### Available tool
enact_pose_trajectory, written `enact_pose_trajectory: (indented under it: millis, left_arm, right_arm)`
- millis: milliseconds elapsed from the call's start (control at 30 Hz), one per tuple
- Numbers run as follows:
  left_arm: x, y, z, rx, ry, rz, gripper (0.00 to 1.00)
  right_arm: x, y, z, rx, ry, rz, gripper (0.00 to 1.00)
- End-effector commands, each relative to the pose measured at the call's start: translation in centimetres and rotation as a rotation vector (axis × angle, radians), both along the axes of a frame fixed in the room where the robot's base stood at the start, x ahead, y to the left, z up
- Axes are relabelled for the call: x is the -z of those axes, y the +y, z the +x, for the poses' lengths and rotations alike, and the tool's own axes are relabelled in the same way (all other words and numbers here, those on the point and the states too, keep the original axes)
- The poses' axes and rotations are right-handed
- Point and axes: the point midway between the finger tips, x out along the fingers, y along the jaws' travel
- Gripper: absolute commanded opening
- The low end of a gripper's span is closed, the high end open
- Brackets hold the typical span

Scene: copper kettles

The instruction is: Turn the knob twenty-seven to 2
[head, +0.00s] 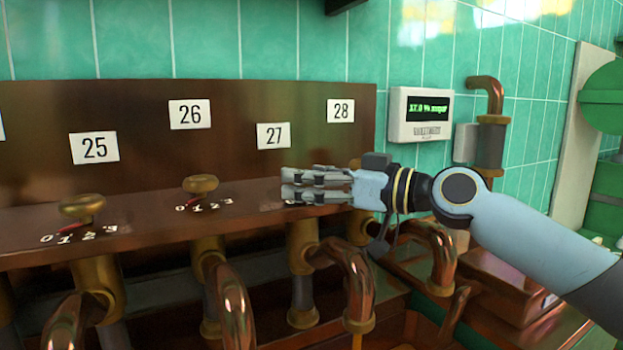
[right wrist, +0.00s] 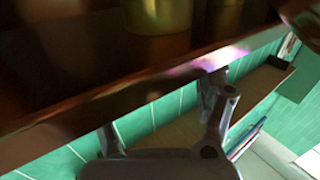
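The label 27 (head: 273,136) is on the brown back panel. The knob below it is hidden behind my right gripper (head: 284,186), and its number scale is mostly covered too. My right gripper points left along the front of the shelf. In the right wrist view its two fingers (right wrist: 160,105) stand apart with no object seen between them, so it is open. I cannot tell if it touches the knob. My left gripper is not in view.
Brass knobs under 25 (head: 82,207) and 26 (head: 201,186) have red pointers and printed scales. Copper taps (head: 350,280) hang below the shelf (head: 130,225). A display box (head: 421,115) with green text is on the tiled wall. Label 28 (head: 341,110) is at the right.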

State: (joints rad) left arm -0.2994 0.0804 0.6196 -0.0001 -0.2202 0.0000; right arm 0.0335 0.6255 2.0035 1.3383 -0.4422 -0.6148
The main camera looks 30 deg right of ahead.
Motion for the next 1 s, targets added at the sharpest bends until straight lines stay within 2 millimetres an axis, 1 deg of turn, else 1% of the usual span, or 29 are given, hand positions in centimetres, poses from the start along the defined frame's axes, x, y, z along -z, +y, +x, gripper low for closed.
enact_pose_trajectory:
  millis: [167, 267, 367, 600, 700, 833, 1000]
  left_arm:
    - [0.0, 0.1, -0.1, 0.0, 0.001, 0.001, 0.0]
    - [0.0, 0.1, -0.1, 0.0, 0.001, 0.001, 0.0]
    - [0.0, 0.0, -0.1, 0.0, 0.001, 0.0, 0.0]
    - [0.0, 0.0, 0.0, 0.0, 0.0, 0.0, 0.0]
    - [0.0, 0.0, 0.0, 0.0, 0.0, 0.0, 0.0]
    - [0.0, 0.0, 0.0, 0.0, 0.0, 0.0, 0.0]
    - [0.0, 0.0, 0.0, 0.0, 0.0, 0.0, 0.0]
  right_arm:
    - [0.0, 0.0, 0.0, 0.0, 0.001, -0.001, 0.74]
    - [-0.7, 0.0, 0.0, -0.001, -0.002, -0.003, 0.74]
    - [-2.3, 0.0, 0.0, -0.001, -0.004, -0.005, 0.74]
    - [-7.2, 0.0, 0.0, -0.001, -0.005, -0.004, 0.74]
    - [-8.7, 0.0, 0.0, -0.001, -0.004, -0.002, 0.74]
    - [-9.7, 0.0, 0.0, 0.0, 0.0, -0.001, 0.74]
    - [-10.0, 0.0, 0.0, 0.0, 0.001, 0.0, 0.74]
